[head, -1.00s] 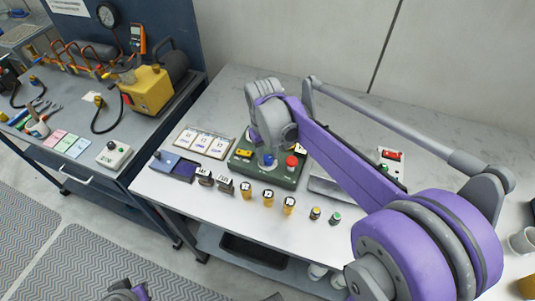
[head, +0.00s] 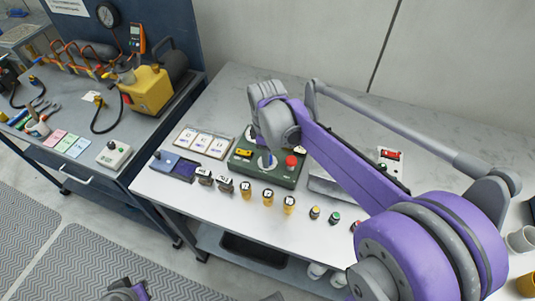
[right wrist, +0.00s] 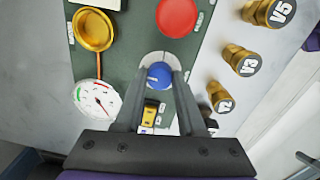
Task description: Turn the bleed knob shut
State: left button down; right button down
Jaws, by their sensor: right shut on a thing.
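The bleed knob, which I take to be the blue one, sits on a green panel box (head: 290,181) on the white table. It shows clearly in the right wrist view as a blue round knob (right wrist: 158,74) with a white mark. My right gripper (right wrist: 160,78) is above the panel, shut on the blue knob with one grey finger on each side. In the head view the right gripper (head: 267,158) reaches down from above, its wrist hiding the panel's back. Part of my left arm shows at the bottom edge of the head view; its fingers cannot be made out.
A red button (right wrist: 177,16), a brass cup-like fitting (right wrist: 92,30) and a dial gauge (right wrist: 98,101) are close to the knob. Brass valves (head: 268,196) marked V2, V3 and V5 stand in front. Label cards (head: 207,143) lie left of the panel.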

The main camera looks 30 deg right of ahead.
jog(key=shift+n, duration=0.6)
jog(key=c, duration=0.5)
grip_release()
jog(key=shift+r, duration=0.1)
notch_tip(320, 180, up, 11)
jog(key=shift+s+a+p, duration=0.15)
jog(key=shift+s+p, duration=0.05)
jog(key=shift+p, duration=0.25)
jog(key=shift+f, duration=0.2)
